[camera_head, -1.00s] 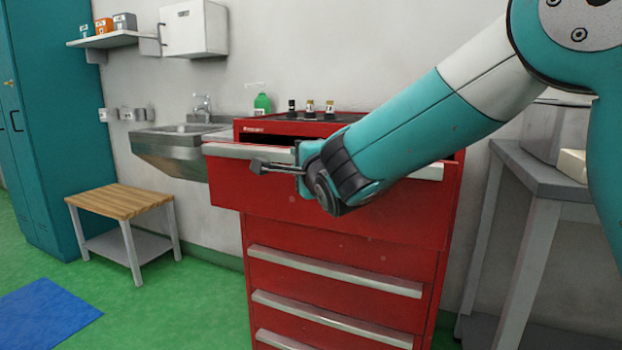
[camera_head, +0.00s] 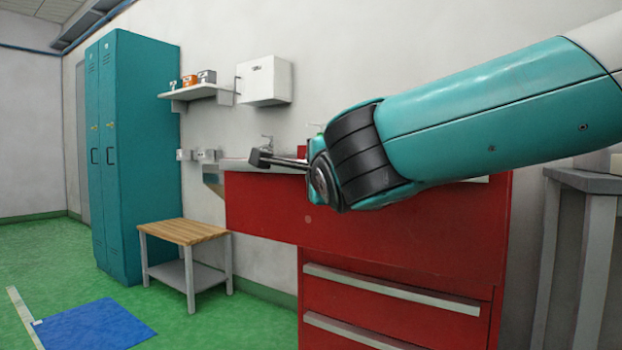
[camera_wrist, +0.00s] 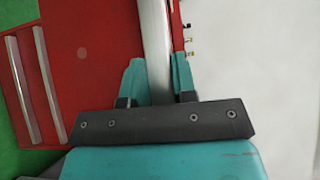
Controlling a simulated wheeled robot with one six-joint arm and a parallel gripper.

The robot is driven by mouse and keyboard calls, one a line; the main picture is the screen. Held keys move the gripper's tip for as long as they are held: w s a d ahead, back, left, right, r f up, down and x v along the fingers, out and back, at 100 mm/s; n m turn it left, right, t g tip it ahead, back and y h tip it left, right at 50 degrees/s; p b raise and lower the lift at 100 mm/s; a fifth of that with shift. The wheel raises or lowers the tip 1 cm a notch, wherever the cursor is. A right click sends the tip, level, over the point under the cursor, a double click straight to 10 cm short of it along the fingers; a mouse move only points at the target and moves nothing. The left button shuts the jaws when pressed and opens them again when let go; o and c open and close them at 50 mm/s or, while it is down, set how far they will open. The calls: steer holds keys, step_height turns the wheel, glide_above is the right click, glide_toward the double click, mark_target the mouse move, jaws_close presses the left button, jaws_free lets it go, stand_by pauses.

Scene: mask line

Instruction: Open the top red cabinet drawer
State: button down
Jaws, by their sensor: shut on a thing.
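The red cabinet (camera_head: 400,325) stands at the right of centre in the head view. Its top drawer (camera_head: 265,212) is pulled out, and the drawer front stands well forward of the drawers below. In the wrist view the silver top handle (camera_wrist: 154,30) runs between the two teal fingers. My gripper (camera_wrist: 158,78) is shut on this handle. In the head view the wrist hides the fingers and most of the handle. The drawer's inside cannot be seen.
The lower drawers, with silver handles (camera_head: 390,288), are closed. A small wooden-topped bench (camera_head: 185,231) stands to the left, with teal lockers (camera_head: 140,160) behind. A grey table (camera_head: 590,180) is close on the right.

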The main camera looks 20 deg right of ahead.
steer(key=shift+f, duration=0.35)
steer(key=c, duration=1)
jaws_free()
steer(key=shift+a, duration=0.1)
steer(key=shift+r, duration=0.1)
steer(key=s+a, duration=0.1)
steer(key=s, duration=1.6)
steer(key=shift+s+a, duration=0.15)
steer(key=shift+a, duration=0.15)
